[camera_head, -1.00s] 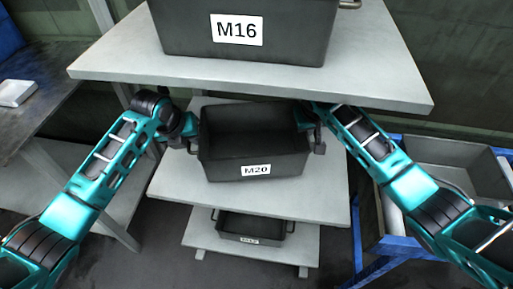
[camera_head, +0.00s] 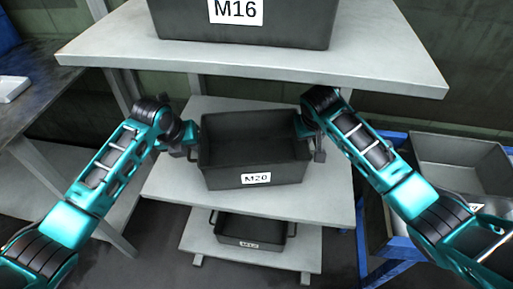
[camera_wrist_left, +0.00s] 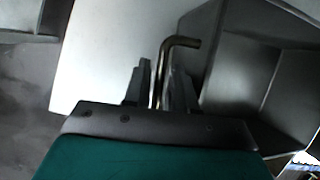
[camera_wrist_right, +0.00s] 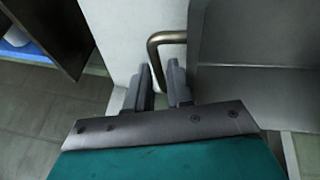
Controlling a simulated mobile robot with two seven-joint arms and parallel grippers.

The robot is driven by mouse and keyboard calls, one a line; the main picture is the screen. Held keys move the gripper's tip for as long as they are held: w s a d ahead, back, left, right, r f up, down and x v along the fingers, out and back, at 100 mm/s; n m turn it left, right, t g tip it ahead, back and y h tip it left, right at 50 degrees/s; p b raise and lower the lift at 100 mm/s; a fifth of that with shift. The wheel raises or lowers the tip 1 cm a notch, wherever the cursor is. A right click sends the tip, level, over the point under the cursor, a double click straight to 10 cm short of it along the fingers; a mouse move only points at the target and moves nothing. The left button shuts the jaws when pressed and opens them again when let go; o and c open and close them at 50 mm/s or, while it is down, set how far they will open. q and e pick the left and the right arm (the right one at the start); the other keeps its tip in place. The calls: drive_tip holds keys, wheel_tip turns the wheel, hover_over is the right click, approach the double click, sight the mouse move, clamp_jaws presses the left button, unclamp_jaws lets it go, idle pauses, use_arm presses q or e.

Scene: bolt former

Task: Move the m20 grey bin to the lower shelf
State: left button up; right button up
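The M20 grey bin (camera_head: 256,179), dark and open-topped with a white label, is at the middle shelf (camera_head: 180,182), under the upper shelf. I cannot tell whether it rests on the shelf or is slightly raised. My left gripper (camera_head: 194,145) is at its left side, shut on a bent metal handle (camera_wrist_left: 180,42). The lower shelf (camera_head: 200,240) lies below and holds another, smaller-looking dark bin (camera_head: 248,243).
The upper shelf (camera_head: 385,62) with the M16 bin (camera_head: 290,25) overhangs the M20 bin. A blue-framed stand with a grey bin (camera_head: 455,152) is at the right. A dark table (camera_head: 40,115) is at the left. The front part of the middle shelf is bare.

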use_arm(q)
drive_tip(key=shift+o, duration=1.2)
use_arm(e)
drive_tip(key=shift+o, duration=1.2)
drive_tip(key=shift+a, duration=0.1)
use_arm(q)
drive_tip(key=shift+r, duration=0.15)
drive_tip(key=v, duration=0.8)
use_arm(e)
drive_tip(key=v, duration=0.7)
drive_tip(key=shift+s+r, duration=0.2)
drive_tip(key=shift+r, duration=0.05)
use_arm(q)
drive_tip(key=shift+s, duration=0.1)
use_arm(e)
drive_tip(key=shift+s+f, duration=0.1)
